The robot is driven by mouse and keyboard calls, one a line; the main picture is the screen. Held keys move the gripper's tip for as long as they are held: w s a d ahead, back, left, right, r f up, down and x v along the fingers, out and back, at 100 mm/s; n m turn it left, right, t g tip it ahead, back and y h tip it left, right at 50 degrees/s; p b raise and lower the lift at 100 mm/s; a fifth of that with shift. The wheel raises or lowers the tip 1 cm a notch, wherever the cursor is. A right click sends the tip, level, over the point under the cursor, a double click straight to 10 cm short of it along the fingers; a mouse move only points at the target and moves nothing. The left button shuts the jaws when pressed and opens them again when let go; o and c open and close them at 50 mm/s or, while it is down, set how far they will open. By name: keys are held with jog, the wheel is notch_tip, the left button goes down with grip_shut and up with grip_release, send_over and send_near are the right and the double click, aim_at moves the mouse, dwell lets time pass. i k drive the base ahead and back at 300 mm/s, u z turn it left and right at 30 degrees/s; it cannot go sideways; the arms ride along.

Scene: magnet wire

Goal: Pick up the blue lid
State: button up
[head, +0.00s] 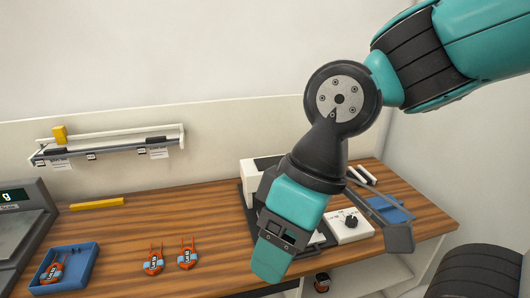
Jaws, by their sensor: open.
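A flat blue piece (393,209), likely the blue lid, lies on the wooden bench near its right end. A dark grey bar crosses in front of it and hides part of it. My arm hangs down over the middle of the bench, with its teal wrist pointing down and left. My gripper (398,238) is mostly hidden behind the wrist. The dark grey bar with a flared end looks like its finger, reaching right and down near the blue piece. I cannot see the other fingertip clearly. The gripper is open, and I see nothing held.
A white box with a black knob (349,226) stands left of the blue piece. Orange-and-grey parts (154,262) lie on the bench, and another sits in a blue tray (83,265). A scale (22,232) is at far left. A rack (110,143) hangs on the wall.

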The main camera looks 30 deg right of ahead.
aim_at(390, 213)
jog(key=z, duration=1.4)
